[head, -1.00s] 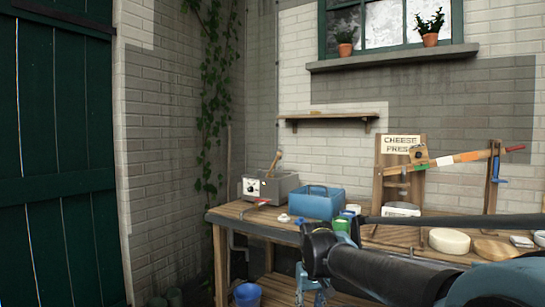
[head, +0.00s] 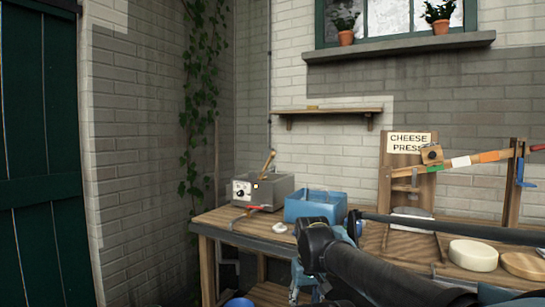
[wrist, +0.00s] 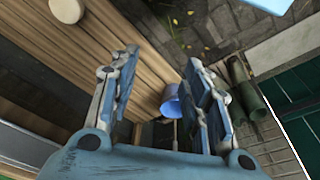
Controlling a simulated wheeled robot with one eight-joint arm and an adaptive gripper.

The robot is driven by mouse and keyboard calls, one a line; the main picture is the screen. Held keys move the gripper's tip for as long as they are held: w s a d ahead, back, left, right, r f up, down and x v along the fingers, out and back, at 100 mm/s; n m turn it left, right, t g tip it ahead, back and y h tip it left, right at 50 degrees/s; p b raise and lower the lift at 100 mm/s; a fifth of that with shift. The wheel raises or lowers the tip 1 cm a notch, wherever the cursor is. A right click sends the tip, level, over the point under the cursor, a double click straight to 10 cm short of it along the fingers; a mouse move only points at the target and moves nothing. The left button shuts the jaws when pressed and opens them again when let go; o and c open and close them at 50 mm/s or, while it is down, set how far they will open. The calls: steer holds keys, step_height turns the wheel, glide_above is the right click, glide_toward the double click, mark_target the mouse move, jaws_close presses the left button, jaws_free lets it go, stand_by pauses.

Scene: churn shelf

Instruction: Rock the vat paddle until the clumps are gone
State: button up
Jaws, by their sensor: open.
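The vat (head: 273,190) is a grey metal box with a dial on its front, at the left end of the wooden bench. Its wooden paddle handle (head: 268,161) sticks up from the top, tilted a little right. The inside of the vat and any clumps cannot be seen from here. My gripper (wrist: 163,58) is open with nothing between its fingers, in the wrist view, over the bench edge and the floor. In the head view my arm covers the lower right, and my gripper is well apart from the vat and paddle.
A blue crate (head: 300,207) stands right of the vat. A small red-handled tool (head: 250,211) and a white item (head: 279,228) lie in front. The cheese press (head: 400,165) and a cheese wheel (head: 473,255) are at right. A blue bucket (wrist: 172,104) is below the bench edge.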

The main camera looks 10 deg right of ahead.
steer(key=w+a+r+n+t+y, duration=0.25)
steer(key=w+r+n+y, duration=0.3)
steer(key=w+r, duration=2.4)
steer(key=w+d+r+n+y, duration=0.1)
steer(key=w+d+r+y, duration=0.3)
steer(key=w, duration=0.6)
steer(key=w+d+r+n+h, duration=0.1)
steer(key=w+d+r+n, duration=0.1)
steer(key=w+r, duration=0.5)
steer(key=n+t+y, duration=0.2)
steer(key=t, duration=0.1)
glide_toward(273, 152)
steer(key=x, duration=0.7)
steer(key=w+x, duration=0.1)
steer(key=x, duration=0.3)
steer(key=shift+w+d+r, duration=0.1)
steer(key=shift+d, duration=0.3)
jaws_close()
